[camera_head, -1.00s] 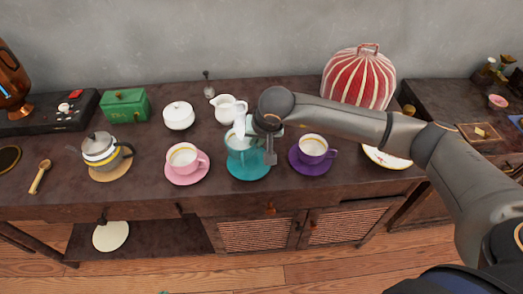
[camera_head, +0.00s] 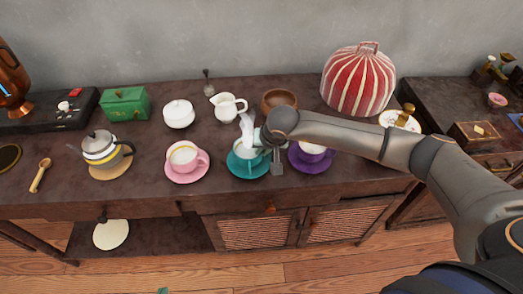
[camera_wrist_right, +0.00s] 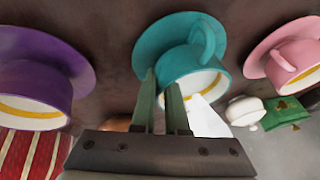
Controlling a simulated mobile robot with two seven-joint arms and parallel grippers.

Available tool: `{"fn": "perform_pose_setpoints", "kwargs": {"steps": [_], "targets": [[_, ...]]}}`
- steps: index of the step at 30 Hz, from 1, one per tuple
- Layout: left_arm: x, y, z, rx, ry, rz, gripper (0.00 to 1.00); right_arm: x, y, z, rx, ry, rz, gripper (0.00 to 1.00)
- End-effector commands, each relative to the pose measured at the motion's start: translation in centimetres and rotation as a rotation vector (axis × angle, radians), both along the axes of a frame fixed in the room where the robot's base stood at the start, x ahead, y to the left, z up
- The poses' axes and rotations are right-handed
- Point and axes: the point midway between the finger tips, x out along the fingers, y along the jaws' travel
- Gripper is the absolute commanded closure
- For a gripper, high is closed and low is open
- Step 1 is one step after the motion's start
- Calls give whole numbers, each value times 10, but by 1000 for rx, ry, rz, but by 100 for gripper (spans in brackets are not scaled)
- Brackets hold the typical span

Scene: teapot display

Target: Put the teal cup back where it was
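The teal cup (camera_head: 241,152) sits upright on its teal saucer (camera_head: 236,171) in the middle of the counter in the head view. In the right wrist view the cup (camera_wrist_right: 184,62) shows its handle. A white wisp stands at its mouth. My right gripper (camera_head: 263,144) is beside the cup's right side; in the wrist view its two fingers (camera_wrist_right: 162,80) are apart with a gap between them, close to the cup. Whether a fingertip touches it I cannot tell. Only a small tip of my left gripper (camera_head: 162,290) shows at the bottom edge.
The pink cup (camera_head: 183,157) on its saucer stands left, and the purple saucer (camera_head: 303,168) with its cup is close right, partly behind my right arm. The white jug (camera_head: 227,107) and wooden bowl (camera_head: 279,99) stand behind. Bare counter lies between the pink and teal saucers.

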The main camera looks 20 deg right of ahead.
Motion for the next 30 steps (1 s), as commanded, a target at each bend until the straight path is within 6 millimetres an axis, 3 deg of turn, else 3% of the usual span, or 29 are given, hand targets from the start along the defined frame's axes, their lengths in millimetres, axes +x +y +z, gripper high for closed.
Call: {"fn": "perform_pose_setpoints", "kwargs": {"steps": [1, 6, 17, 23, 30], "targets": [[0, 0, 1, 0, 1, 0, 100, 0, 0, 0, -1, 1, 0, 81], [0, -1, 1, -1, 0, -1, 100, 0, 0, 0, -1, 1, 0, 62], [1, -1, 8, -2, -5, -1, 100, 0, 0, 6, 0, 1, 0, 62], [2, -1, 8, -3, -13, 0, 100, -13, -3, 34, -1, -2, 1, 62], [2, 1, 7, 0, -11, 4, 100, -34, -6, 81, 0, -4, 1, 62]]}}
